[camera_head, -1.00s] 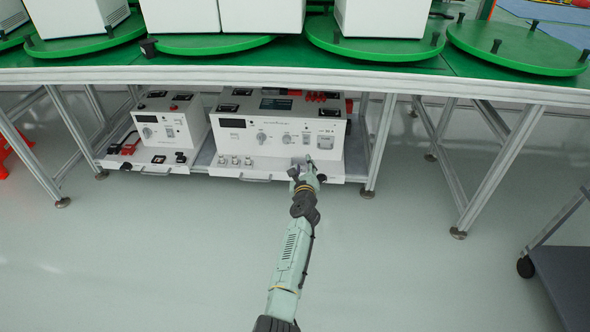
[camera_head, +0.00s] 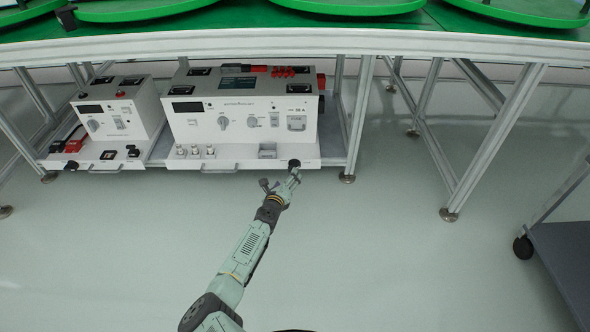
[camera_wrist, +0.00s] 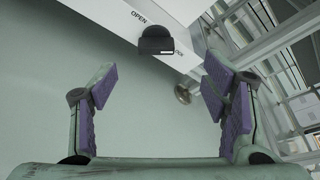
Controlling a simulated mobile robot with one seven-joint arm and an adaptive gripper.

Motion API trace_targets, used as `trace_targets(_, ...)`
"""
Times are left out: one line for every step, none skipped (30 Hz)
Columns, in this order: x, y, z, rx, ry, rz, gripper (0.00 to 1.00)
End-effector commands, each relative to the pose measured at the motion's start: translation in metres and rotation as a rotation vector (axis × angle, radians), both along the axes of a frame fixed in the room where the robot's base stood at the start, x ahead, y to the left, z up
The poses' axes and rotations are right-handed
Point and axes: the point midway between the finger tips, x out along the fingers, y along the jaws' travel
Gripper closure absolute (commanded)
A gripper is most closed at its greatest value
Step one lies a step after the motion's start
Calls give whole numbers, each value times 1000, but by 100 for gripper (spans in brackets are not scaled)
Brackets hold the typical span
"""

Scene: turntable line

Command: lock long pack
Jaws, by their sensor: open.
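The long pack (camera_head: 245,105) is the larger white unit with dials, low under the table on a white tray (camera_head: 228,163). A black knob (camera_head: 295,163) sits at the right end of the tray front. In the wrist view the black knob (camera_wrist: 157,40) stands beside the word OPEN on its left and a partly hidden word on its right. My gripper (camera_head: 283,183) is just in front of the tray's right end. In the wrist view my gripper (camera_wrist: 160,85) is open and empty, its purple pads on either side below the knob, apart from it.
A smaller white unit (camera_head: 108,112) stands to the left on its own tray. Table legs (camera_head: 360,115) rise right of the long pack. A grey cart (camera_head: 562,260) stands at the right. The floor in front is clear.

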Motion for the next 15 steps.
trace_targets(-2, 3, -9, 1, 11, -4, 32)
trace_targets(-3, 3, -11, -1, 15, -5, 32)
trace_targets(-2, 2, -14, -3, 19, -7, 32)
trace_targets(0, 1, -15, -3, 20, -8, 32)
trace_targets(2, 0, -16, -3, 19, -8, 32)
trace_targets(7, -1, -18, -1, 19, -9, 32)
trace_targets(11, -2, -20, -1, 19, -9, 32)
trace_targets(15, -4, -22, -2, 19, -10, 32)
trace_targets(21, -6, -24, -3, 18, -9, 32)
trace_targets(26, -8, -27, -2, 17, -10, 32)
trace_targets(31, -8, -29, 0, 17, -10, 32)
trace_targets(38, -11, -32, -2, 18, -10, 32)
trace_targets(44, -12, -33, -1, 17, -11, 32)
trace_targets(49, -15, -34, -1, 16, -11, 32)
trace_targets(55, -15, -37, -1, 17, -9, 32)
